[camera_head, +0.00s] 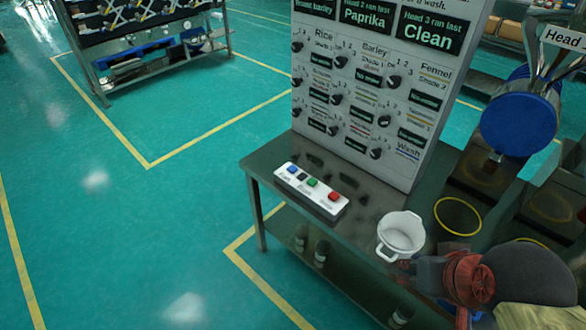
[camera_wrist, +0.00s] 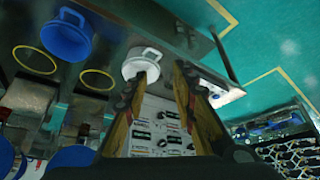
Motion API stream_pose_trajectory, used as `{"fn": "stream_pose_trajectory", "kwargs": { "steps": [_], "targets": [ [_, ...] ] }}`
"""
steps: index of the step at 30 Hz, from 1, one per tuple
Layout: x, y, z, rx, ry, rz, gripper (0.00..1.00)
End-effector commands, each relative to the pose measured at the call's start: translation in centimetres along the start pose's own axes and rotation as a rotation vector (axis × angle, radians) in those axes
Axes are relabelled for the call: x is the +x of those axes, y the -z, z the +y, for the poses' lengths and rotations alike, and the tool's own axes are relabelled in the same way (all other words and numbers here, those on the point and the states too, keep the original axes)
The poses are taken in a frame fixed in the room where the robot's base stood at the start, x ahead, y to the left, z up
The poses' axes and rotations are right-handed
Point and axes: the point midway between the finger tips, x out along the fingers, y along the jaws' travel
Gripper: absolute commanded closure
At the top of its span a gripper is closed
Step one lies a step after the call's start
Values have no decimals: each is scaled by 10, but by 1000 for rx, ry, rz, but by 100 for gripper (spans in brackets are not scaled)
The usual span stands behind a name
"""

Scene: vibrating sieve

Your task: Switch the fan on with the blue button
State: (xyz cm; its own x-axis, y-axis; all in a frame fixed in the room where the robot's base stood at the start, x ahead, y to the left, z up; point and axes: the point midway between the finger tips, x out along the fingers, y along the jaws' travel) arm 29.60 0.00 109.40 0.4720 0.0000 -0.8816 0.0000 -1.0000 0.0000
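The white button box (camera_head: 303,199) lies on the dark table, in front of the upright label panel. Part of the box (camera_wrist: 232,95) also shows in the wrist view, beyond the right finger. My gripper (camera_wrist: 160,72) is open, with its two fingers spread and nothing seen gripped between them. In the head view it is largely hidden near the white pot, to the right of the box and apart from it. I cannot identify the fan.
The white pot (camera_head: 401,234) stands near the table's front edge, close to my gripper; it also shows by the left fingertip in the wrist view (camera_wrist: 140,66). The tall label panel (camera_head: 375,100) with several knobs rises behind the box. A blue round vessel (camera_head: 520,122) is at right.

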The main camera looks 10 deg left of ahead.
Motion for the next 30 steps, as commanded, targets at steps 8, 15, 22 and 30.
{"fn": "stream_pose_trajectory", "kwargs": {
  "steps": [8,15,22,30],
  "targets": [
    [0,0,0,0,0,0,91],
    [0,0,0,0,0,0,100],
    [0,0,0,0,0,0,100],
    [0,0,0,0,0,0,100]
  ]
}}
